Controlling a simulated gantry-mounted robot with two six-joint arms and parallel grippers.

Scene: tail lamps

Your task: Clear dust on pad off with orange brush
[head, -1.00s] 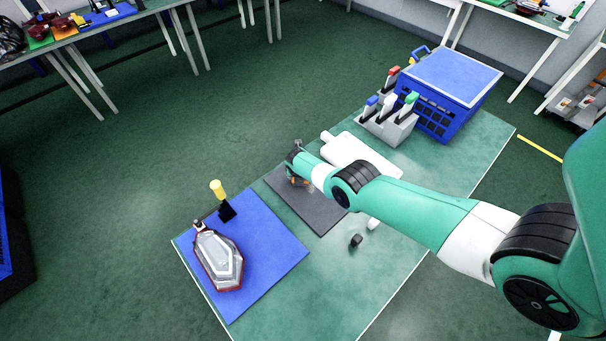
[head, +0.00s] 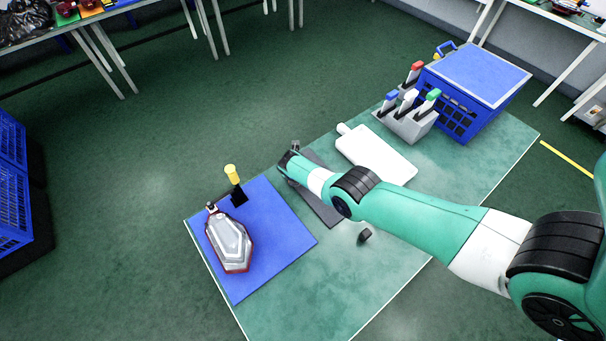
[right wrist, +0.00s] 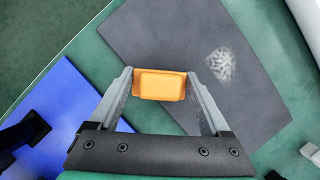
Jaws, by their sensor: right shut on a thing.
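My right gripper (right wrist: 158,88) is shut on the orange brush (right wrist: 160,84), held between its two fingers in the right wrist view. The brush is over the left part of the dark grey pad (right wrist: 190,45); I cannot tell whether it touches. A pale patch of dust (right wrist: 222,65) lies on the pad to the right of the brush, apart from it. In the head view the pad (head: 322,208) is partly covered by my right arm, and the brush and dust are hidden. My left gripper is not in view.
A blue mat (head: 285,240) left of the pad holds a tail lamp (head: 230,243) and a yellow-handled tool (head: 233,178). A white board (head: 378,152), a grey holder with coloured handles (head: 405,122) and a blue crate (head: 450,105) stand behind. A small dark object (head: 365,236) lies in front.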

